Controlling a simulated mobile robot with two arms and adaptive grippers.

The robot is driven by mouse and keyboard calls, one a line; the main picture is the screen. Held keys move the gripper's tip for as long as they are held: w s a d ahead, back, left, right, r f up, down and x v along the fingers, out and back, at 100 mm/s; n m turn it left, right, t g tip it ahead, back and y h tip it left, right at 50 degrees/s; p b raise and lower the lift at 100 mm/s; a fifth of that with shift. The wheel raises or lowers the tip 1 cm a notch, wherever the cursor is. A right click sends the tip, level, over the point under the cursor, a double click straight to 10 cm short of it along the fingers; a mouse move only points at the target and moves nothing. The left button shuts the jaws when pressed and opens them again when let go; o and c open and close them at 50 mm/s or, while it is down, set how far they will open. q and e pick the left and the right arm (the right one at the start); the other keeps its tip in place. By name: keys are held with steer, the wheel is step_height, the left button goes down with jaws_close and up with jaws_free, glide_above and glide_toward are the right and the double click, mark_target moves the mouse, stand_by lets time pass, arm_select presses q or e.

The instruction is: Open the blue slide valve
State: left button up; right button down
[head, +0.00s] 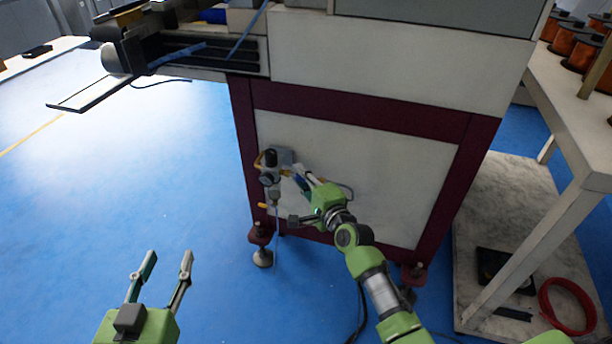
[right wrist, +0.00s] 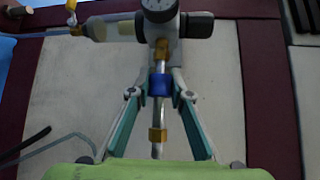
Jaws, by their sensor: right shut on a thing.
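The blue slide valve (right wrist: 160,85) is a short blue sleeve on a thin metal pipe with brass fittings, below a round gauge (right wrist: 159,8). My right gripper (right wrist: 160,78) has its fingers on both sides of the sleeve and is shut on it. In the head view my right gripper (head: 302,178) reaches the air unit (head: 271,166) on the machine's lower panel; the valve is mostly hidden there. My left gripper (head: 163,270) is open and empty, over the blue floor, well away from the machine.
The machine's pale panel (head: 370,170) sits in a dark red frame. A table with copper spools (head: 567,40) stands at the right, with a red coil (head: 567,305) on the slab below. The floor at the left is clear.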

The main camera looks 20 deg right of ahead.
steer(key=shift+a, duration=0.15)
steer(key=c, duration=2)
jaws_free()
steer(key=shift+o, duration=0.9)
steer(key=shift+w+a, duration=0.1)
steer(key=shift+w, duration=0.05)
steer(key=shift+s, duration=0.5)
steer(key=v, duration=1.1)
